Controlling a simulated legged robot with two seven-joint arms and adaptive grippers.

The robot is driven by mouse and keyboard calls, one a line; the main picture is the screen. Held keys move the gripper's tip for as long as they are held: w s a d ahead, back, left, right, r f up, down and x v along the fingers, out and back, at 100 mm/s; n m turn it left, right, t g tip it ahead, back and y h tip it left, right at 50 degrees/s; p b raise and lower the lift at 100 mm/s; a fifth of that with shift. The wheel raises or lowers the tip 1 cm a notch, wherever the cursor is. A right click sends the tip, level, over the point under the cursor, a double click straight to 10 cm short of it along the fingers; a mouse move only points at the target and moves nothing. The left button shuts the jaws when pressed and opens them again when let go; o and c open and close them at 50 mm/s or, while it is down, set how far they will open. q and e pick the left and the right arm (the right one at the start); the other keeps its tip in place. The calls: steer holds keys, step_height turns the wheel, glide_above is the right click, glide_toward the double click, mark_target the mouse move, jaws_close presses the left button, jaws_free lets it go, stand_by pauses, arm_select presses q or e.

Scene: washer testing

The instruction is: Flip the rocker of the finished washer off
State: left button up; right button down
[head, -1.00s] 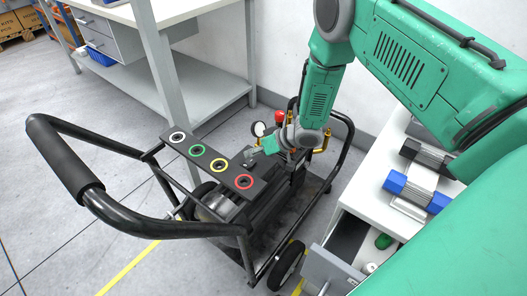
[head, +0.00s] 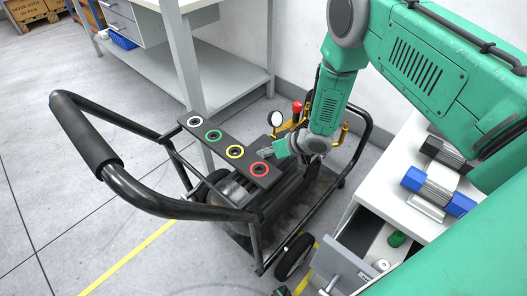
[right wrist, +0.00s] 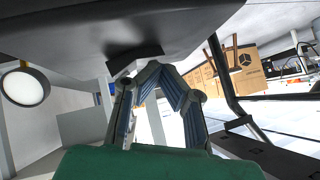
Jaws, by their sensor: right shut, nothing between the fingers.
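The washer (head: 218,212) is a black wheeled cart with a pipe handle, a motor and a pump. Its flat black plate (head: 221,142) carries white, green, yellow and red rings. My right gripper (head: 268,153) is over the cart, just behind the plate near the yellow and red rings. In the right wrist view its fingers (right wrist: 163,68) are shut and empty, close under a dark housing (right wrist: 135,57). I cannot make out the rocker itself or whether the fingers touch it. My left gripper is not in view.
A round gauge (head: 275,118) and a red knob (head: 297,107) stand beside my right wrist. A white cabinet (head: 380,203) with an open drawer (head: 340,272) is at the right. A workbench (head: 235,62) stands behind. The floor at left is clear.

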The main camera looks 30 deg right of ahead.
steer(key=shift+w+d+r, duration=0.15)
steer(key=shift+d, duration=0.25)
steer(key=shift+w+d+r, duration=0.1)
steer(key=shift+w+d, duration=0.05)
steer(key=shift+d, duration=0.2)
